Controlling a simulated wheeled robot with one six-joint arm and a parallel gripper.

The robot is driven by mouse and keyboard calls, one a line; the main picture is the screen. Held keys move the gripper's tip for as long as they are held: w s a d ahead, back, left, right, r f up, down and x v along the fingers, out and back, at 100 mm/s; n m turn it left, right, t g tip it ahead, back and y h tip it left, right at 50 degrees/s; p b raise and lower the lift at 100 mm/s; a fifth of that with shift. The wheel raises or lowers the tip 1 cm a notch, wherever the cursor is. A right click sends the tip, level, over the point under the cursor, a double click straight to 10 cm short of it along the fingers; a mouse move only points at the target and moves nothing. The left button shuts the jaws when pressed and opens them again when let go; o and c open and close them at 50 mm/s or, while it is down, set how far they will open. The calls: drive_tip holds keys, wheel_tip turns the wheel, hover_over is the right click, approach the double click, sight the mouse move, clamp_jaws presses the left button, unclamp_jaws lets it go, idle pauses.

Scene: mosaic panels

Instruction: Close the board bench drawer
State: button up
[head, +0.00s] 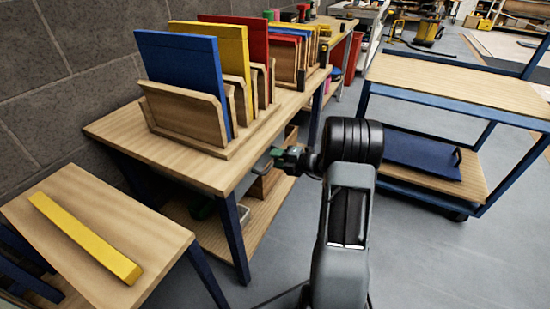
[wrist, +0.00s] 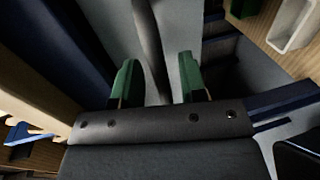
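The board bench (head: 200,170) is a wooden-topped bench with dark blue legs, with coloured boards standing in wooden racks on it. My gripper (head: 283,158) is beside the bench's right long edge, around tabletop height. In the wrist view its two green fingers (wrist: 158,82) are apart, so it is open. A dark grey rounded bar (wrist: 150,40) shows beyond and between the fingers; I cannot tell whether it is a handle or whether they touch it.
A small table with a yellow strip (head: 85,236) stands at the front left. A blue-framed cart (head: 460,85) with a dark blue panel on its lower shelf stands at the right. A white container (wrist: 292,25) shows in the wrist view. Grey floor (head: 430,250) is clear at the front right.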

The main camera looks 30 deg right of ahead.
drive_tip(key=p+v, duration=0.4)
drive_tip(key=v, duration=0.8)
drive_tip(key=shift+s+d, duration=0.25)
drive_tip(key=shift+s, duration=0.1)
drive_tip(key=s+a+r+n+g+p, duration=0.3)
drive_tip(key=a+r+n+g+p, duration=0.2)
drive_tip(key=a+r+n+p, duration=0.4)
drive_tip(key=s+a+r+n+g+p, duration=0.2)
drive_tip(key=a+r+n+g+p, duration=0.25)
drive_tip(key=a+r+n, duration=0.5)
drive_tip(key=s+a+r+n+h+p, duration=0.1)
drive_tip(key=s+r+n+h+p, duration=0.2)
drive_tip(key=r+n+p, duration=0.2)
drive_tip(key=s+a+r+n+h+p, duration=0.1)
drive_tip(key=s+r+n+h+p, duration=0.2)
drive_tip(key=r+n, duration=0.6)
drive_tip(key=s+a+r+n+h+p, duration=0.1)
drive_tip(key=s+r+n+h+p, duration=0.2)
drive_tip(key=r+n+p, duration=0.4)
drive_tip(key=s+n+t, duration=0.1)
drive_tip(key=n, duration=0.6)
drive_tip(key=shift+s+a+h, duration=0.25)
drive_tip(key=shift+h, duration=0.05)
